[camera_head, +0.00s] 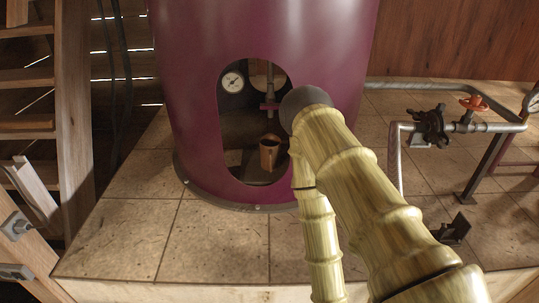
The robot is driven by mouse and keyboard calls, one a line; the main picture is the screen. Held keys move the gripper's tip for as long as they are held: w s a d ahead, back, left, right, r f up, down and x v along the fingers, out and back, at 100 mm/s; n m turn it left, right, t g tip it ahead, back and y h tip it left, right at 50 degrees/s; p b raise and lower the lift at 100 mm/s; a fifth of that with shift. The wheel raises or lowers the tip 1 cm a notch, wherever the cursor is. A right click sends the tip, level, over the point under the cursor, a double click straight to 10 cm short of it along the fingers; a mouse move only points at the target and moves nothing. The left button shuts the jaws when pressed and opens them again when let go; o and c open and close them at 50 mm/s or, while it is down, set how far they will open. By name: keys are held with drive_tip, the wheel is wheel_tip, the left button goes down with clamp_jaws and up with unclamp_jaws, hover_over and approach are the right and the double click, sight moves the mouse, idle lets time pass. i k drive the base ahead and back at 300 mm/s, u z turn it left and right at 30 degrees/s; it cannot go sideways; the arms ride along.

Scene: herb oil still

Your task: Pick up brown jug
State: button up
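The brown jug (269,153) stands upright inside the oval opening low in the front of a large purple still. It sits on the dark floor of the opening, near its right side, below a small valve-like fitting. Its mouth faces up, and its right edge is close to the opening's right rim. My ribbed yellow-green arm crosses the view from the bottom right up to a dark round joint beside the opening. My gripper does not show in this view.
The purple still (195,95) stands on a tiled platform (130,235). A round gauge (232,82) is inside the opening. Grey pipes with a dark valve (430,127) and a red handwheel (473,103) are at right. Wooden steps (25,78) stand at left. The front-left tiles are clear.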

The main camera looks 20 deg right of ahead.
sight(271, 144)
drive_tip(key=z, duration=3.3)
drive_tip(key=k, duration=1.2)
drive_tip(key=u, duration=2.2)
